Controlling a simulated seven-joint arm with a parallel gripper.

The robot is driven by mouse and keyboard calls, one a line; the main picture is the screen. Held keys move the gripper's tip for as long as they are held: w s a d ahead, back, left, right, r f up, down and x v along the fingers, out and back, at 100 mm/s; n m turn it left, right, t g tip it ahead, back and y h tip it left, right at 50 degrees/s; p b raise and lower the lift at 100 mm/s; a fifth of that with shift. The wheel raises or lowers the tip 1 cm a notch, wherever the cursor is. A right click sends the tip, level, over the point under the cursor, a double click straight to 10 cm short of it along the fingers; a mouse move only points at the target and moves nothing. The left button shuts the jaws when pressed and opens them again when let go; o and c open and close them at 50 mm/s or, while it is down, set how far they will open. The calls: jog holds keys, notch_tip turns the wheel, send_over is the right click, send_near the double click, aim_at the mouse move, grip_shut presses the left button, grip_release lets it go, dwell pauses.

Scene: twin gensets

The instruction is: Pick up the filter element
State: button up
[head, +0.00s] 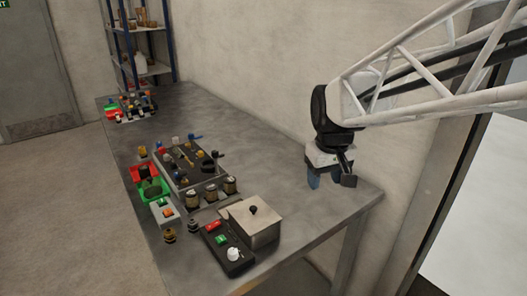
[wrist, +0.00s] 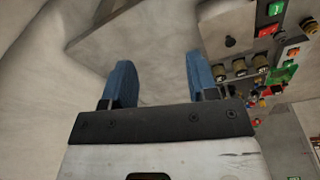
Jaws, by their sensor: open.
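My gripper (head: 331,177) is above the right end of the bench, its fingers pointing down, with nothing held. In the wrist view its two blue fingers (wrist: 158,72) are apart with nothing between them. I cannot tell for certain which item is the filter element. Small dark and brass cylinders (head: 168,236) stand at the front edge of the bench, left of the gripper. Three larger brass-and-dark cylinders (head: 211,192) stand in a row by the dark panel; they also show right of the fingers in the wrist view (wrist: 239,68). My gripper is well apart from all of them.
A dark panel (head: 187,166), red tray (head: 143,172) and green tray (head: 152,189) lie beyond. The bench's right end (head: 325,215) is clear; a wall runs behind.

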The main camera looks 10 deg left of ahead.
jog(key=w+a+f+n, duration=0.2)
jog(key=w+a, duration=0.5)
jog(key=a, duration=0.1)
jog(key=n+g, duration=0.2)
jog(key=n, duration=0.4)
send_over(210, 186)
notch_tip(210, 186, down, 13)
jog(key=shift+s+d+f, duration=0.1)
jog(key=shift+s+d, duration=0.05)
jog(key=shift+f, duration=1.35)
jog(key=shift+f, duration=2.55)
